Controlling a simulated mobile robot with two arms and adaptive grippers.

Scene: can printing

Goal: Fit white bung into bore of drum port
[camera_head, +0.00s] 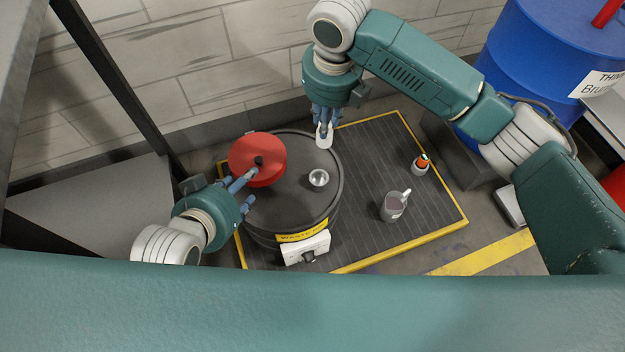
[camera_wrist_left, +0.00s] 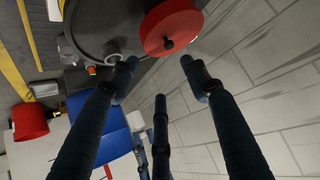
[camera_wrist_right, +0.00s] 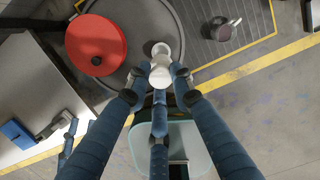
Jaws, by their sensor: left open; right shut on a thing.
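The dark drum (camera_head: 290,209) stands upright on a mat. Its port (camera_head: 318,177), a pale metal ring with an open bore, is on the lid right of centre. My right gripper (camera_head: 324,122) is shut on the white bung (camera_head: 323,142) and holds it at the drum's far edge, apart from the port. In the right wrist view the bung (camera_wrist_right: 160,73) partly overlaps the port (camera_wrist_right: 160,48). My left gripper (camera_head: 246,181) is open at the near side of a red round part (camera_head: 262,145) on the drum; I cannot tell whether they touch.
The dark mat (camera_head: 358,165) has a yellow edge. A grey mug (camera_head: 391,208) and a small orange-topped bottle (camera_head: 421,165) stand on it, right of the drum. A blue drum (camera_head: 525,55) stands at far right.

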